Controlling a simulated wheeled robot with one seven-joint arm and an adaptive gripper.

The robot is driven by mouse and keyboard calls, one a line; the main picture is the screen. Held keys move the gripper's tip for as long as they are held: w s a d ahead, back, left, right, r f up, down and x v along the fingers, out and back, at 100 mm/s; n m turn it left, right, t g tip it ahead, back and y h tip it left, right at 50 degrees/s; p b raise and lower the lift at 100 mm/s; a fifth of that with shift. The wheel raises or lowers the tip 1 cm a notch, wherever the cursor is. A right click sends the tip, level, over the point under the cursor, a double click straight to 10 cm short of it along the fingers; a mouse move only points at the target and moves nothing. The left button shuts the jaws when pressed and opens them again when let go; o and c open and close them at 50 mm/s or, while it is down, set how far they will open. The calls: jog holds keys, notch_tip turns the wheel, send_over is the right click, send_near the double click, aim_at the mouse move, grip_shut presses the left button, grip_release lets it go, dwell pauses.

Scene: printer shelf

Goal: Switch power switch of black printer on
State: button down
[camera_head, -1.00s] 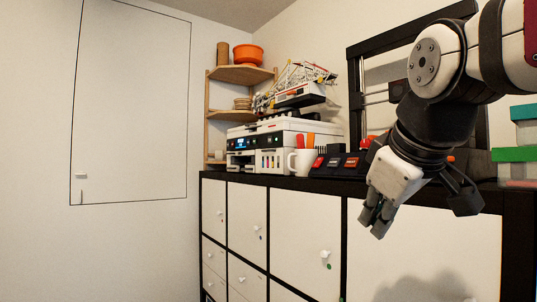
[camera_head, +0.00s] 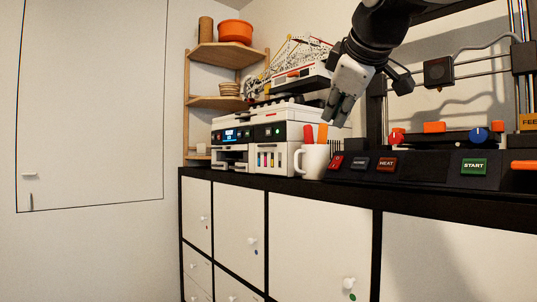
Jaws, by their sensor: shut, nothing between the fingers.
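The black printer is a dark open-frame machine with a black front panel (camera_head: 432,168) on the cabinet top, at the right. A red switch (camera_head: 336,162) sits at the panel's left end, just right of the mug; its position is too small to tell. HOME (camera_head: 359,163), HEAT (camera_head: 387,164) and green START (camera_head: 474,167) buttons follow to the right. My gripper (camera_head: 334,122) is shut and empty, pointing down. In the picture its fingertips are above the red switch and the mug, apart from the switch. My arm hides part of the printer frame.
A white mug (camera_head: 313,163) with orange-handled tools stands directly left of the panel. Behind it is a white printer (camera_head: 238,143) with a model crane (camera_head: 300,77) above. A wooden corner shelf (camera_head: 216,103) stands further left. Open floor space lies before the white cabinet (camera_head: 290,235).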

jog(key=p, duration=0.1)
send_near(336, 162)
jog(key=w+a, duration=0.5)
jog(key=d+f, duration=0.1)
jog(key=w+d+f+p, duration=0.1)
jog(key=f, duration=0.1)
jog(key=shift+d, duration=0.3)
jog(key=shift+w, duration=0.1)
jog(key=shift+w+d+f+b, duration=0.1)
jog(key=shift+d+f+b, duration=0.05)
jog(key=shift+f+b, duration=0.2)
jog(key=shift+r+p, duration=0.6)
jog(key=shift+r, duration=0.2)
